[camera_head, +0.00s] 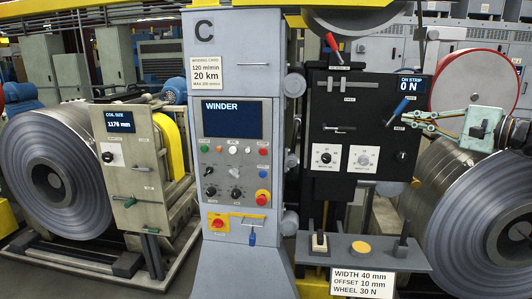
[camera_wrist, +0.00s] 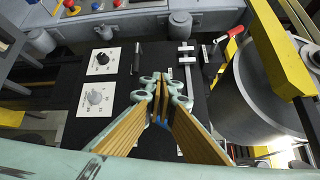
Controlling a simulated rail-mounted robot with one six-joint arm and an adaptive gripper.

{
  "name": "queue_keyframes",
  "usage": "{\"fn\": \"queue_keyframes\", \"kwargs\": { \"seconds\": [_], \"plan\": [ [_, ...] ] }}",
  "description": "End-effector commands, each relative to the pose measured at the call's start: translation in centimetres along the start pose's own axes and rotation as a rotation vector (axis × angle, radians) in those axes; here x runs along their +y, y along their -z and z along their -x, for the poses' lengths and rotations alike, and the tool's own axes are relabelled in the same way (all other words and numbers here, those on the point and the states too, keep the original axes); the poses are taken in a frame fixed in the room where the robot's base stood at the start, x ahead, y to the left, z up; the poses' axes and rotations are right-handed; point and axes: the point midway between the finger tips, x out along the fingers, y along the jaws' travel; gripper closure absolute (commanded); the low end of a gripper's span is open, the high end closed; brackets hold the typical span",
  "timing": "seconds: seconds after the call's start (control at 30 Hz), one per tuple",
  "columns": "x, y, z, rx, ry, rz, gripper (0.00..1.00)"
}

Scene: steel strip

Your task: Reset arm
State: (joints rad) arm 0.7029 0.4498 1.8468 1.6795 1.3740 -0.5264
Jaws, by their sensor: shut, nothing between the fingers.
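My arm comes in from the right in the head view, and my gripper (camera_head: 406,120) points left in front of the black panel (camera_head: 340,188). Its fingers are shut and empty, with the tips close to a blue-handled lever (camera_head: 402,107); I cannot tell whether they touch it. In the wrist view my gripper (camera_wrist: 162,84) shows brown finger pads converging over the same black panel. Part of a blue item shows behind the fingers there, mostly hidden.
The grey WINDER console (camera_head: 236,120) stands left of the panel. A red-handled lever (camera_head: 333,45) sticks up at the panel's top. A shelf (camera_head: 385,254) with small controls juts out below. Steel coils stand at left (camera_head: 50,170) and right (camera_head: 475,215), the right one under my arm.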

Motion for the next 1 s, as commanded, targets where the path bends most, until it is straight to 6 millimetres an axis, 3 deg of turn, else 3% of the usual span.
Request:
{"fn": "queue_keyframes", "kwargs": {
  "seconds": [0.1, 0.5, 1.0],
  "plan": [
    [0.6, -4.2, -1.3, -0.044, -0.065, 0.013, 1.0],
    [4.0, -16.9, -3.0, -0.164, -0.285, 0.066, 1.0],
    [9.2, -30.6, -0.9, -0.275, -0.55, 0.177, 1.0]
  ]
}}
